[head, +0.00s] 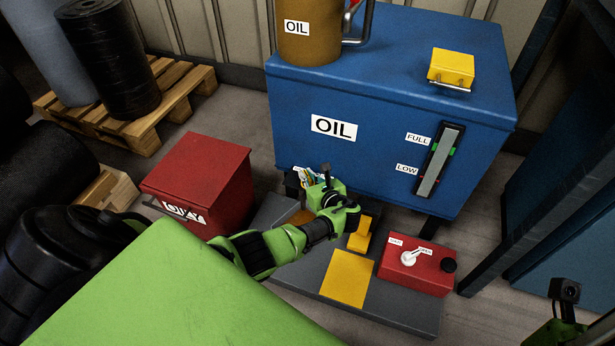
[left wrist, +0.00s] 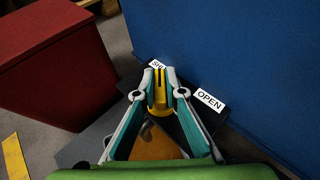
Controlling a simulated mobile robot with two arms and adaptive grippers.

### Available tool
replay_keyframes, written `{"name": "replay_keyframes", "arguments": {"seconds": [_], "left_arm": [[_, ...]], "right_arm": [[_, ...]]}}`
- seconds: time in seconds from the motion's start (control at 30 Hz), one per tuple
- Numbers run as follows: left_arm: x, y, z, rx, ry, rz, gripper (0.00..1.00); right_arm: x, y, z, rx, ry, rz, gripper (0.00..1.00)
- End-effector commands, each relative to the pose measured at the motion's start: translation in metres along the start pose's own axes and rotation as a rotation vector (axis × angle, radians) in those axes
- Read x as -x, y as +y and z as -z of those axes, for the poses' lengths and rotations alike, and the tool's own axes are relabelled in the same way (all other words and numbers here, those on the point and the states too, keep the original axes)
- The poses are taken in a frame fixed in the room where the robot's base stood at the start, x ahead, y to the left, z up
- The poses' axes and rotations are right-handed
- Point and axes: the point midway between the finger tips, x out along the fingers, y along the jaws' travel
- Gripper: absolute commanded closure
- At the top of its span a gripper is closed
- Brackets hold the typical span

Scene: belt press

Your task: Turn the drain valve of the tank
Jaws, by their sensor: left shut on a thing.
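The blue oil tank (head: 300,110) stands at the centre right of the head view and fills the right of the left wrist view (left wrist: 240,60). My left gripper (head: 312,178) is low at the tank's front left bottom corner. In the left wrist view my left gripper (left wrist: 160,92) is shut on the yellow valve handle (left wrist: 160,88), which points toward a partly hidden label starting "SH" (left wrist: 157,64). An "OPEN" label (left wrist: 209,99) is to the right of the fingers. In the head view the gripper hides most of the valve. My right gripper's fingers are not seen.
A red bin (head: 200,168) stands close left of my left forearm. A red switch box (head: 418,266), a yellow pedal-like part (head: 361,236) and a yellow plate (head: 346,279) are on the grey base (head: 400,315). A brown oil can (head: 308,42) stands on the tank.

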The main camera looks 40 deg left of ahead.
Motion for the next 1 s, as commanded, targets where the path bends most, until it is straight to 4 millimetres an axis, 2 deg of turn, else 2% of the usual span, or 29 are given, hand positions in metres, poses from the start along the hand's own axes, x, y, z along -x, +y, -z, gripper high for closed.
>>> {"name": "replay_keyframes", "arguments": {"seconds": [0.33, 0.4, 0.43, 0.8, 1.0], "left_arm": [[-0.001, 0.001, -0.002, 0.004, -0.002, -0.004, 1.00], [-0.001, 0.001, -0.002, 0.004, -0.002, -0.004, 0.77], [-0.001, 0.001, -0.002, 0.004, -0.002, -0.004, 0.73], [0.001, 0.000, -0.001, 0.003, 0.000, -0.002, 0.73], [0.017, -0.001, 0.000, 0.004, 0.000, 0.000, 0.73]], "right_arm": [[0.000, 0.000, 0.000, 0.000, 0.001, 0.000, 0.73], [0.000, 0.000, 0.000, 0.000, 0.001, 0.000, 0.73], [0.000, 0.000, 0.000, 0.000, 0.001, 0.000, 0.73], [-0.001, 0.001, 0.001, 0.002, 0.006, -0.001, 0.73], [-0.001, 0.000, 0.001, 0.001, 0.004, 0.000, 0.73]]}}
